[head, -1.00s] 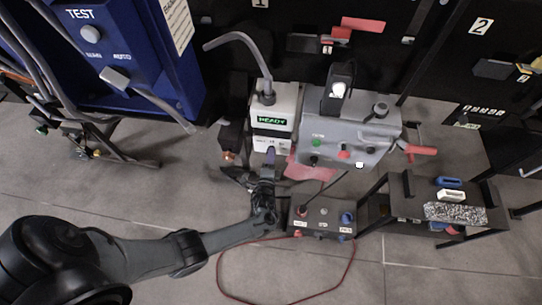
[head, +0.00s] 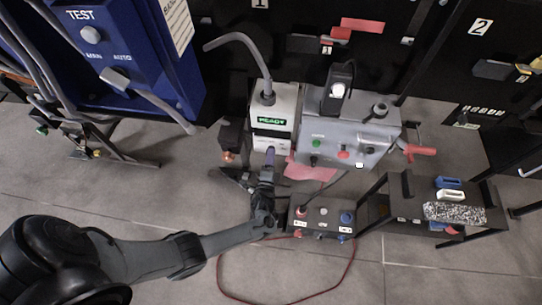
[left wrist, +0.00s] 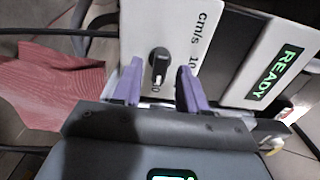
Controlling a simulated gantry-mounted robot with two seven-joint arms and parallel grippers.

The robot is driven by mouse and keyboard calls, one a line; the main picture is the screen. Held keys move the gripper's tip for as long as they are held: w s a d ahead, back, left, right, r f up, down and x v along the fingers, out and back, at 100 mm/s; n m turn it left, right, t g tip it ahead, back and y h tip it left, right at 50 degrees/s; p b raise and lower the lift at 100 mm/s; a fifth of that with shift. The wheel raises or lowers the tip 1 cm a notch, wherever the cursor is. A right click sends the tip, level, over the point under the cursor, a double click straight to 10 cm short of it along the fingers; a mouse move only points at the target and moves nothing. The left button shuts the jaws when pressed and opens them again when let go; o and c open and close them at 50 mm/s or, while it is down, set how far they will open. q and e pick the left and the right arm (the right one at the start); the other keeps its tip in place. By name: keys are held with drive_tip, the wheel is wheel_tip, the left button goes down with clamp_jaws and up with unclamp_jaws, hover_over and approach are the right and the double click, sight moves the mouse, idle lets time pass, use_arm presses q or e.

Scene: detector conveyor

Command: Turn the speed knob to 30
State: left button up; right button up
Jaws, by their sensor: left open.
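The speed knob (left wrist: 159,62) is black with a pale pointer line. It sits on a white panel (left wrist: 182,25) marked "cm/s" in the left wrist view, with scale numbers partly hidden. My left gripper (left wrist: 157,88) is open, its two purple fingers on either side of the knob in that view and apart from it. I cannot tell how far the fingertips are from the panel. In the head view my left gripper (head: 269,160) is at the lower front of the white box (head: 286,100), and it hides the knob. My right gripper is out of view.
A green READY display (head: 271,121) is on the white box. A grey control box (head: 345,138) with buttons stands to its right. A red cloth (head: 304,168) hangs below. A small button box (head: 322,215) stands in front, and a blue TEST cabinet (head: 125,60) is at left.

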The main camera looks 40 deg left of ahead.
use_arm(q)
drive_tip(key=p+v, duration=0.1)
drive_tip(key=v, duration=0.9)
